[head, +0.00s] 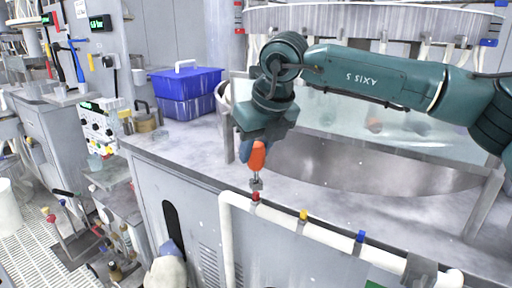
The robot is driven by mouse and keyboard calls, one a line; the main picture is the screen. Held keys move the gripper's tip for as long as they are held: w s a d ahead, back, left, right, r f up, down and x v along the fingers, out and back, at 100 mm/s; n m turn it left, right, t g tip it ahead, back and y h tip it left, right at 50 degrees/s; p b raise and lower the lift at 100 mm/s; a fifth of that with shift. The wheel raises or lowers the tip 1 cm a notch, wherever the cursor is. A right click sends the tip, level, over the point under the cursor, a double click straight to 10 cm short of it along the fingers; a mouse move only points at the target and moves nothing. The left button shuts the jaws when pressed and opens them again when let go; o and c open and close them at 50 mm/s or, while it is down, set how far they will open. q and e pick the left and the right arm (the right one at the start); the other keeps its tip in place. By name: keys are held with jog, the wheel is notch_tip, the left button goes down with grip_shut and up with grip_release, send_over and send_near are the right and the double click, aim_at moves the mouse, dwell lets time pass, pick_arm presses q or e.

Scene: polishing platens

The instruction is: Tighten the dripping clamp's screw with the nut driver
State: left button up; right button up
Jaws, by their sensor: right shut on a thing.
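My right gripper (255,145) is shut on the orange handle of the nut driver (257,156) and holds it upright, shaft down. The driver's metal tip is right above the red-marked clamp (255,197) on the white pipe (285,211), near the pipe's left bend. I cannot tell whether the tip touches the screw. A yellow-marked clamp (303,215) and a blue-marked clamp (360,237) sit farther right along the pipe. Which clamp drips is too small to tell.
The pipe runs along the front of a grey bench (200,145). A large round platen basin stands behind my right arm. A blue lidded bin (187,90) and a brass-coloured pot (144,120) stand at the bench's back left. A control box (97,124) is farther left.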

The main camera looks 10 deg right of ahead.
dwell(0.6)
jog(key=shift+b, duration=0.65)
dwell(0.8)
jog(key=shift+f+b, duration=0.75)
jog(key=shift+f, duration=0.05)
jog(key=shift+r, duration=0.4)
dwell(0.4)
dwell(1.8)
jog(key=shift+f+b, duration=0.45)
jog(key=shift+b, duration=0.2)
jog(key=shift+r, duration=0.3)
